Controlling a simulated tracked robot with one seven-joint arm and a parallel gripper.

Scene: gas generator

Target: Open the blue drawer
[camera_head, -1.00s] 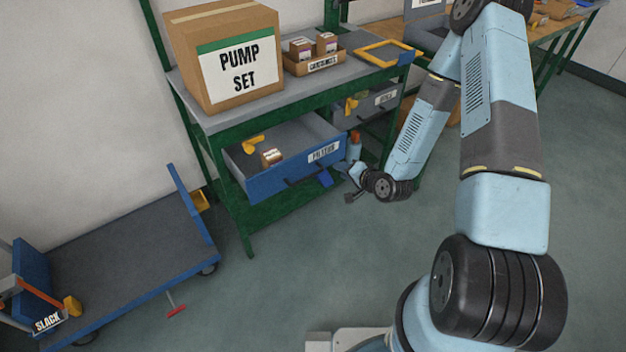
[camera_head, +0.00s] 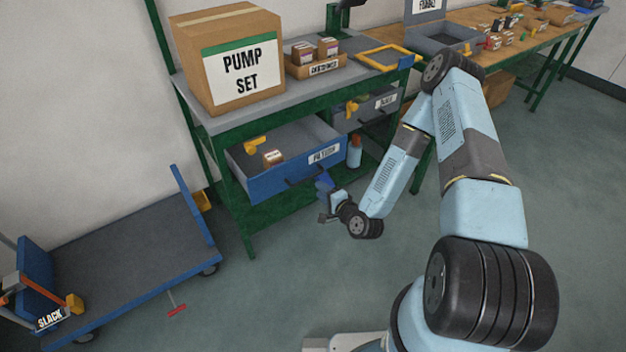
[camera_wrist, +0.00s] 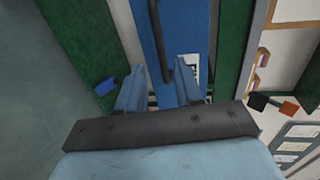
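The blue drawer (camera_head: 270,183), with a white label on its front, stands pulled out under the bench top at the left. Its dark bar handle (camera_wrist: 158,42) runs along the blue front in the wrist view. My gripper (camera_head: 324,180) is in front of the drawer's right part, low near the handle's right end. In the wrist view its two blue fingers (camera_wrist: 159,70) are apart, with the handle's end showing between them in the picture. Whether they touch the handle I cannot tell. A yellow piece (camera_head: 256,144) and a small box (camera_head: 273,157) lie in the drawer.
A grey drawer (camera_head: 368,108) sits to the right, partly out. A blue bottle (camera_head: 354,152) stands beside the blue drawer. The PUMP SET box (camera_head: 235,70) is on the bench. A flat trolley (camera_head: 120,250) stands at the lower left. Open floor lies in front.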

